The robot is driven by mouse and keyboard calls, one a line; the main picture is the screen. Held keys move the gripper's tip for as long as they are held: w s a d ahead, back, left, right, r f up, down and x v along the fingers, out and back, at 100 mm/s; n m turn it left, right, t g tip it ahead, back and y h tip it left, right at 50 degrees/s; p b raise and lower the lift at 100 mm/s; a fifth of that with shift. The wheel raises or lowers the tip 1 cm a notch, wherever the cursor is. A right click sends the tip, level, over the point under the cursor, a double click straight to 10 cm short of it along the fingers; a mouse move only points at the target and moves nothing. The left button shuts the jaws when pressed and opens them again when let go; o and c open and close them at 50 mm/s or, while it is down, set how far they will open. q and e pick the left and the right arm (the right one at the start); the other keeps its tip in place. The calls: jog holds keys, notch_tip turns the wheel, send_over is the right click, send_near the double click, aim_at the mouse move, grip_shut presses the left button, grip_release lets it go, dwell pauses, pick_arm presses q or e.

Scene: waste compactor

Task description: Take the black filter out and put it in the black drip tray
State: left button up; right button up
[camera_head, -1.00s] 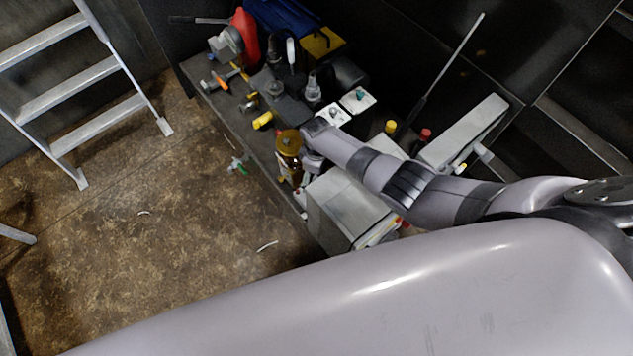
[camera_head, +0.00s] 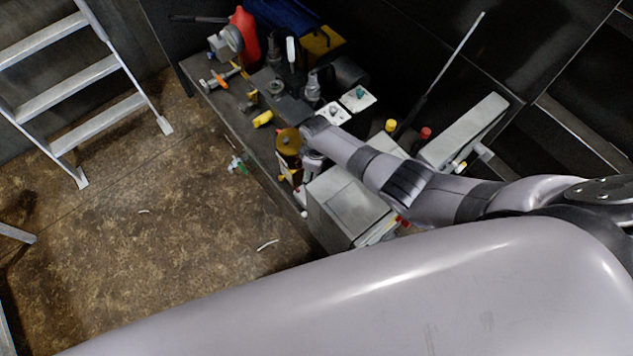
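My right arm comes in from the right and reaches over the crowded bench. My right gripper (camera_head: 308,172) points down beside a brown jar with an amber top (camera_head: 288,140). The wrist covers most of the gripper, so its fingers and any hold are unclear. A dark flat tray-like piece (camera_head: 292,108) lies on the bench behind the jar, possibly the black drip tray. A black cylinder (camera_head: 348,74) lies farther back, possibly the black filter; I cannot tell for sure. My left gripper is out of view.
A grey box (camera_head: 342,205) stands at the bench's near end. White containers (camera_head: 357,98), a red can (camera_head: 246,35), a blue case (camera_head: 285,15) and small tools crowd the bench (camera_head: 228,117). A ladder (camera_head: 85,95) stands left. The brown floor (camera_head: 150,240) is mostly open.

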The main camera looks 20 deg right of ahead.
jog(key=shift+w, duration=0.1)
jog(key=c, duration=0.7)
jog(key=n, duration=0.5)
jog(key=shift+b, duration=0.3)
jog(key=shift+d+n, duration=0.1)
jog(key=shift+n, duration=1)
jog(key=n, duration=0.3)
jog(key=shift+b, duration=0.4)
jog(key=n+b, duration=0.1)
jog(key=n, duration=0.2)
jog(key=shift+r+n, duration=0.1)
jog(key=shift+n, duration=1)
